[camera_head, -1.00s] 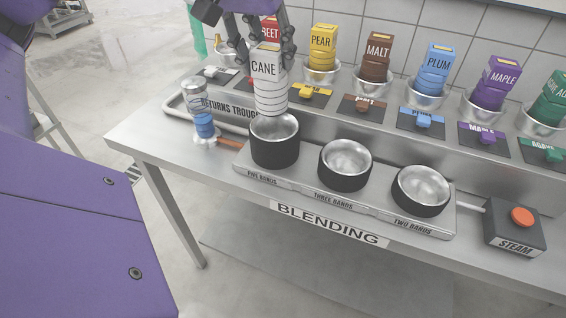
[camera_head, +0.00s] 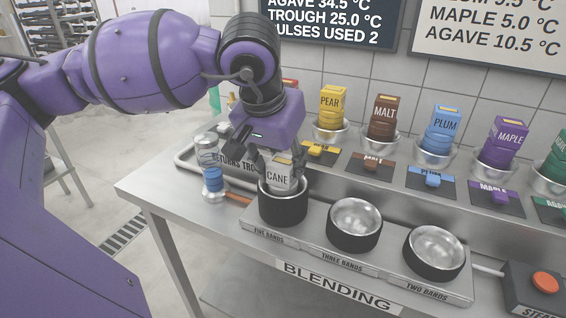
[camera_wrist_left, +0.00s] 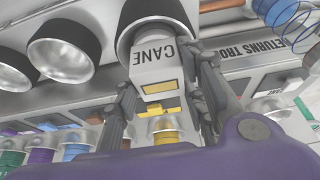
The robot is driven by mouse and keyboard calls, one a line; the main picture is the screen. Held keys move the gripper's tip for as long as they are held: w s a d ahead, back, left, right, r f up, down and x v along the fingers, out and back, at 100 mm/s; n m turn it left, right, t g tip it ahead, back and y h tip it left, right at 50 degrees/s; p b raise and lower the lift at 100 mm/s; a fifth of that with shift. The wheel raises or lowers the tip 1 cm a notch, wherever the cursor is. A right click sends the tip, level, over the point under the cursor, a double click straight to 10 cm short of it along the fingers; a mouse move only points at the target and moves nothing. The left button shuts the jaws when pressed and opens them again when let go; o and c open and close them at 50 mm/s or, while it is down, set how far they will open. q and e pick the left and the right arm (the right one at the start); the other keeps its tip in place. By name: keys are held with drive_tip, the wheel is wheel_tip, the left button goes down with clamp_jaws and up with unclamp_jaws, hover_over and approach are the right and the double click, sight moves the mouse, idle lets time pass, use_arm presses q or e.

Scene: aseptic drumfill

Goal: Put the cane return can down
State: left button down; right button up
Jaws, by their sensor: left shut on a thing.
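The white cane can (camera_head: 280,179) stands upright in the tall black FIVE BANDS cup (camera_head: 283,208), with its lower part hidden by the cup wall. My left gripper (camera_head: 279,164) is over the cup with its fingers shut on the can's upper part. In the left wrist view, the can's CANE label (camera_wrist_left: 154,54) shows between the two fingers (camera_wrist_left: 163,100), and the cup (camera_wrist_left: 130,12) surrounds its far end. Whether the can touches the cup's bottom is hidden. My right gripper is not in view.
The THREE BANDS cup (camera_head: 354,225) and TWO BANDS cup (camera_head: 434,254) stand empty to the right. The returns trough (camera_head: 184,160) and a blue-filled clear cylinder (camera_head: 212,180) are at left. Pear (camera_head: 332,101), malt (camera_head: 383,118), plum (camera_head: 441,130) and maple (camera_head: 503,142) cans stand behind.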

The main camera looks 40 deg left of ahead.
use_arm(q)
drive_tip(key=shift+f, duration=0.1)
drive_tip(key=shift+f, duration=0.15)
drive_tip(key=c, duration=1.1)
unclamp_jaws()
drive_tip(key=shift+r, duration=0.25)
drive_tip(key=p+v, duration=0.1)
drive_tip(key=v, duration=1.1)
drive_tip(key=shift+s, duration=0.15)
drive_tip(key=shift+f, duration=0.1)
